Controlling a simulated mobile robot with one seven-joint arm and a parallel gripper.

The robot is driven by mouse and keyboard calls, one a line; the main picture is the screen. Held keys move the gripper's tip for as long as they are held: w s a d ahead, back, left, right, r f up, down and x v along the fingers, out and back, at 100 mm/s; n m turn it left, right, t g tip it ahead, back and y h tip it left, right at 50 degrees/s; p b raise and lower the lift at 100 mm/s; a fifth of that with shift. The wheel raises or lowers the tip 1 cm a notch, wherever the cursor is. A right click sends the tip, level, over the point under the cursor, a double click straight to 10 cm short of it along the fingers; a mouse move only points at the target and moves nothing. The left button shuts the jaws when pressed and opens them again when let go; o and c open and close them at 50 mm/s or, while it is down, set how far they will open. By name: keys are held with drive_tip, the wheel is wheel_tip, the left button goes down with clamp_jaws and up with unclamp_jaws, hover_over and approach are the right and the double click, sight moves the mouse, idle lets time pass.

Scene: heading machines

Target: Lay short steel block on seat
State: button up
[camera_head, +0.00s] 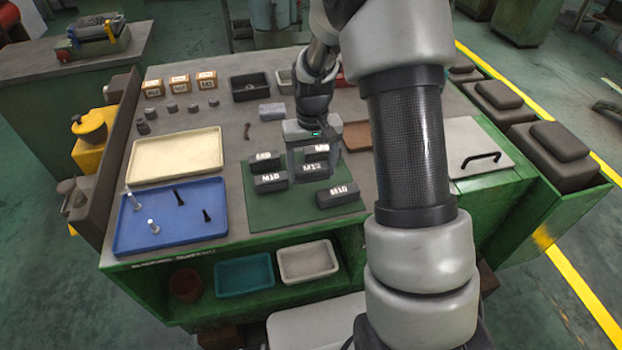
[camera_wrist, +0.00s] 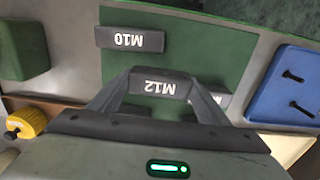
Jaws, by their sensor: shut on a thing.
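My gripper (camera_head: 309,166) is over the green mat, shut on a dark block marked M12 (camera_head: 316,171). In the wrist view the M12 block (camera_wrist: 160,87) sits between my two fingertips (camera_wrist: 160,84); I cannot tell if it touches the mat. A block marked M10 (camera_head: 337,194) lies on the mat's front right part; it also shows in the wrist view (camera_wrist: 130,39). Other dark marked blocks lie to the left (camera_head: 270,182) and behind. A pale grey block (camera_head: 272,112) lies on the bench behind the mat. I cannot tell which thing is the seat.
The green mat (camera_head: 255,220) lies on the grey bench. Left are a blue tray (camera_head: 170,238) with several bolts and an empty cream tray (camera_head: 175,155). Small steel cylinders, boxes and a black bin (camera_head: 250,86) stand behind. A handled plate (camera_head: 477,150) is at right.

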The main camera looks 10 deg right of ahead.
sight(312, 179)
drive_tip(key=shift+f, duration=2.2)
drive_tip(key=shift+f, duration=0.2)
drive_tip(key=o, duration=1.4)
drive_tip(key=shift+o, duration=0.2)
